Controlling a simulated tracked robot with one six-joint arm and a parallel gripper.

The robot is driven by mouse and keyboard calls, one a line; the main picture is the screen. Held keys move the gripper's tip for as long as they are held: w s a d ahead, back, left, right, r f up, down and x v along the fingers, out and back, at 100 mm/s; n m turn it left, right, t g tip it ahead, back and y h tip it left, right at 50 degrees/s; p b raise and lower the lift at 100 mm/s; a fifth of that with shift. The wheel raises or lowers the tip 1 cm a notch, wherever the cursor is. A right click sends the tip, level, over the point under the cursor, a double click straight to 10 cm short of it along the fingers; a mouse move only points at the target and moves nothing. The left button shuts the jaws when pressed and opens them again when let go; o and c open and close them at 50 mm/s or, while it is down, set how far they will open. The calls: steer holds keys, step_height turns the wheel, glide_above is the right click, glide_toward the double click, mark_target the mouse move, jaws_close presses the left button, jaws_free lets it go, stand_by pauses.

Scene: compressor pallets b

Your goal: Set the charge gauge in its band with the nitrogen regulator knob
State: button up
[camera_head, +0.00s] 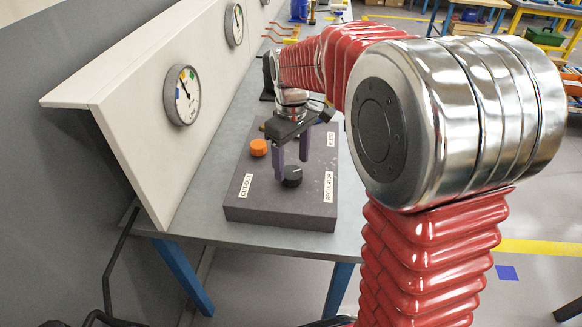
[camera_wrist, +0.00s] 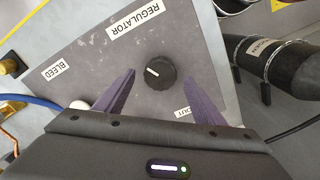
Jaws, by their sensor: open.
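The black regulator knob (camera_head: 292,176) stands on the dark grey control block (camera_head: 285,213), near a REGULATOR label. It also shows in the wrist view (camera_wrist: 160,72), with a pale pointer line on its top. My gripper (camera_head: 291,170) is open and points down over the block, with its purple fingers above and to either side of the knob. In the wrist view the fingers (camera_wrist: 158,88) flank the knob with gaps on both sides. The nearest round gauge (camera_head: 184,95) is on the slanted white panel, with coloured bands and a dark needle; its label is not readable.
An orange knob (camera_head: 258,147) sits on the block near the CUTOUT label. A second gauge (camera_head: 234,25) is farther along the white panel (camera_head: 130,120). A dark labelled cylinder (camera_wrist: 265,58) and a blue hose (camera_wrist: 30,100) lie beside the block.

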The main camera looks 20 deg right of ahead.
mark_target(292, 176)
steer(key=shift+f, duration=1.2)
steer(key=shift+c, duration=0.4)
steer(key=c, duration=1)
steer(key=shift+m, duration=0.3)
steer(key=shift+m, duration=1.5)
